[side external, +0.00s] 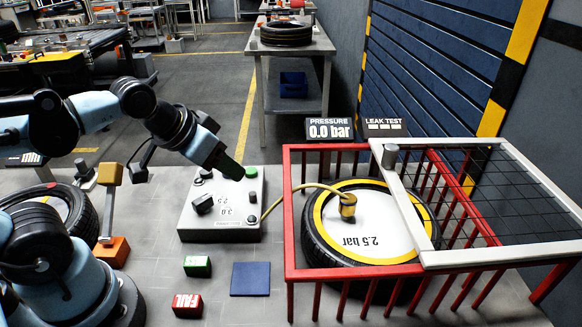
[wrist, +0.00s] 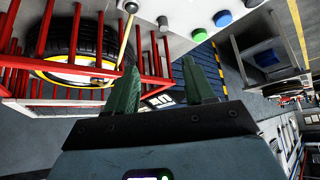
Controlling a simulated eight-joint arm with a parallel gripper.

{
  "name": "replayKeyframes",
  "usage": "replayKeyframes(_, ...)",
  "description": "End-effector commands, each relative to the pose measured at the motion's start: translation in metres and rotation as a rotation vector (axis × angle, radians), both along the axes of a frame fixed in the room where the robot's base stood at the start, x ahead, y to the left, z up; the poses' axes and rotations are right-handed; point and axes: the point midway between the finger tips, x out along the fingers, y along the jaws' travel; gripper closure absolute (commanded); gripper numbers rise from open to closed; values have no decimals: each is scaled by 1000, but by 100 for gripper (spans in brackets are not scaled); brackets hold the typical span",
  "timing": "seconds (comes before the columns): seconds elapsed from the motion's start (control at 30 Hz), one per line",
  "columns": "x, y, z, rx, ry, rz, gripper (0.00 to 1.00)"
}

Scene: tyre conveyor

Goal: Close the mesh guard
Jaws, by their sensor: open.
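The mesh guard (side external: 412,255), a pale frame with dark wire mesh, lies over the right part of the red cage (side external: 287,220) and sticks out past its right side. A grey knob (side external: 390,155) stands on its back left corner. The left part of the cage top is open, showing a tyre (side external: 317,243) with a yellow-rimmed disc marked "2.5 bar" inside. My gripper (side external: 240,172) is left of the cage, above the control box, apart from the guard. In the wrist view my gripper (wrist: 163,85) is open with nothing between its fingers.
The control box (side external: 220,225) has a green button (side external: 251,172); a yellow hose (side external: 290,190) runs from it to a brass fitting (side external: 348,206) on the tyre's disc. A green block (side external: 197,266), red FAIL block (side external: 187,305) and blue pad (side external: 250,279) lie in front. Displays (side external: 331,129) stand behind.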

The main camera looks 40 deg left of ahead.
Motion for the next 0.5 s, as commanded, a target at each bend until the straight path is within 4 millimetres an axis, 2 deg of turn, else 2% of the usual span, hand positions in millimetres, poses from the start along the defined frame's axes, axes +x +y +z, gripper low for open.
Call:
replayKeyframes(0.3,-1,0,47,0,0,0,47)
replayKeyframes(0.5,19,-19,46,-200,17,106,47)
